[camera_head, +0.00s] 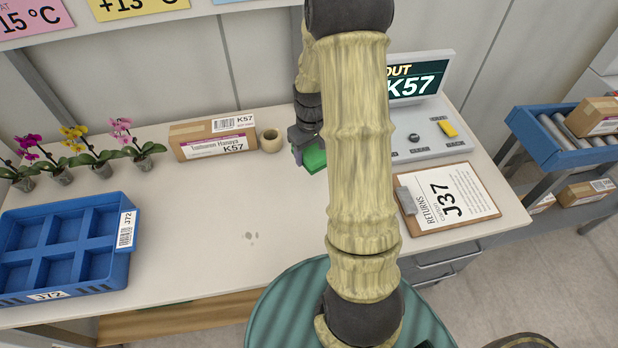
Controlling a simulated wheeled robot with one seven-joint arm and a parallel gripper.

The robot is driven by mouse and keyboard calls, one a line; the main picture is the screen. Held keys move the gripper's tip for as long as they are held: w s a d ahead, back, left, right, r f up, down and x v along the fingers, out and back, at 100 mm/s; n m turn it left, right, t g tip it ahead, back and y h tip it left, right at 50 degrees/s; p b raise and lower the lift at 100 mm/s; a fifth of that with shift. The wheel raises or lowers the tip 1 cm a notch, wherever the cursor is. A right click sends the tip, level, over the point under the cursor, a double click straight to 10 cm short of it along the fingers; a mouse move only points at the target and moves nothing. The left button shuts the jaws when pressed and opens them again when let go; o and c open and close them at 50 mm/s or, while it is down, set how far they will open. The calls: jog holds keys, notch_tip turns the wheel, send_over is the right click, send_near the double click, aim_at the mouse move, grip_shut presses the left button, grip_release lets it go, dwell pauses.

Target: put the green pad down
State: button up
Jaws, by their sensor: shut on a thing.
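The green pad (314,159) shows just left of my arm, toward the back of the pale bench (190,215). My gripper (302,152) is shut on it, at the pad's left side. The pad is at or close above the bench top; I cannot tell whether it touches. My arm hides the area right of the pad.
A small tan pot (271,141) and a cardboard box (215,140) marked K57 stand left of the pad. A blue tray (126,270) is front left, with several orchids behind. A clipboard (447,196) and grey console (428,140) are on the right.

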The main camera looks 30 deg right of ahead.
send_over(311, 181)
jog(key=shift+w+f, duration=0.15)
jog(key=shift+f, duration=3)
jog(key=shift+f+p, duration=0.3)
jog(key=shift+f, duration=1.55)
jog(key=shift+f, duration=0.3)
jog(key=o, duration=1.1)
